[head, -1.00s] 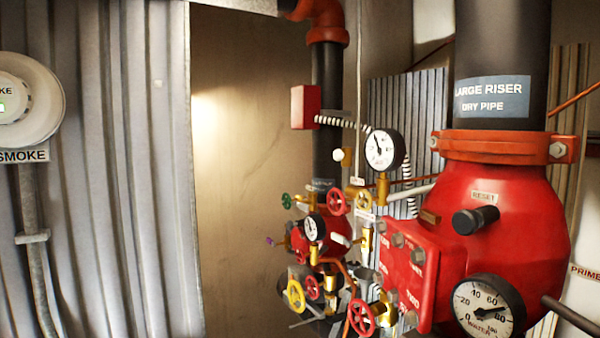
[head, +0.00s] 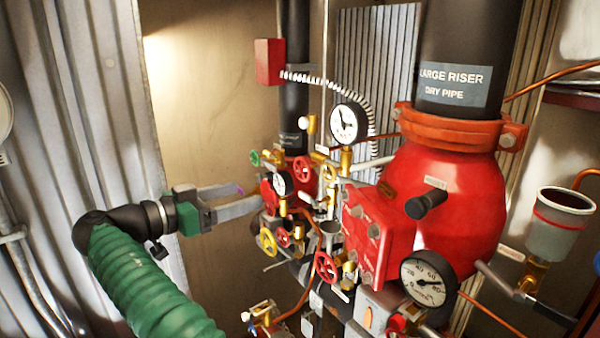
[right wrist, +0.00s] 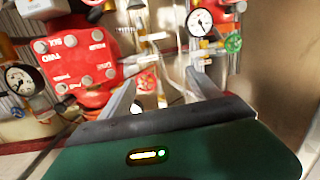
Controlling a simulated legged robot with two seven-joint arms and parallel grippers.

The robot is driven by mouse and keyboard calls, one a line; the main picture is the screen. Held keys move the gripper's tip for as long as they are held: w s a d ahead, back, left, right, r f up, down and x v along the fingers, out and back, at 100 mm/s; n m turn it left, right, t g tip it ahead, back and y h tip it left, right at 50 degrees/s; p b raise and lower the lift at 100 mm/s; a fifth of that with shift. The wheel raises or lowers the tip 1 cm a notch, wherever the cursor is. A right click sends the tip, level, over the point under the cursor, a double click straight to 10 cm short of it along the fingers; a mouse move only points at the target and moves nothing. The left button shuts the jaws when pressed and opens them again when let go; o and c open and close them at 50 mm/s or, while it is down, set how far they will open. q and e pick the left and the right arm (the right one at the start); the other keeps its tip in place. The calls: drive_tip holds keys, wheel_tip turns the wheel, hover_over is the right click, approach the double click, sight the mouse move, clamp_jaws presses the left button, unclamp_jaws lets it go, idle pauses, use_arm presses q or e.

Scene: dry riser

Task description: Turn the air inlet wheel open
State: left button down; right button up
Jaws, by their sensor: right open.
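Several small handwheels sit on the brass and red valve cluster in the middle of the head view: a green wheel (head: 254,158), an upper red wheel (head: 302,169), a yellow wheel (head: 267,241) and a lower red wheel (head: 326,267). I cannot read which is the air inlet wheel. My right gripper (head: 248,198) is open at the cluster's left side, its fingers pointing right. In the right wrist view, which is upside down, a red wheel (right wrist: 147,80) shows between the spread fingers (right wrist: 160,92); contact cannot be told. My left gripper is not in view.
The large red riser valve (head: 455,195) with a black pipe (head: 465,45) stands right of the cluster. A pressure gauge (head: 348,124), a lower gauge (head: 428,280) and a grey cup (head: 560,222) stick out. Corrugated wall panels (head: 85,100) stand at left.

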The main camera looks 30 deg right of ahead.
drive_tip(key=s+a+r+m+g+h, duration=0.1)
drive_tip(key=s+a+r+m, duration=0.2)
drive_tip(key=b, duration=0.2)
approach(299, 171)
drive_tip(key=shift+m, duration=0.3)
drive_tip(key=d+p, duration=0.1)
drive_tip(key=d, duration=0.2)
drive_tip(key=d+p, duration=0.1)
drive_tip(key=d, duration=0.2)
drive_tip(key=w+d+p, duration=0.1)
drive_tip(key=d, duration=0.3)
drive_tip(key=shift+d, duration=0.15)
drive_tip(key=shift+s+d, duration=0.1)
drive_tip(key=shift+d, duration=0.2)
drive_tip(key=shift+a+f, duration=0.15)
drive_tip(key=shift+a, duration=0.2)
drive_tip(key=shift+c, duration=0.5)
drive_tip(key=c, duration=1)
drive_tip(key=shift+c, duration=1.4)
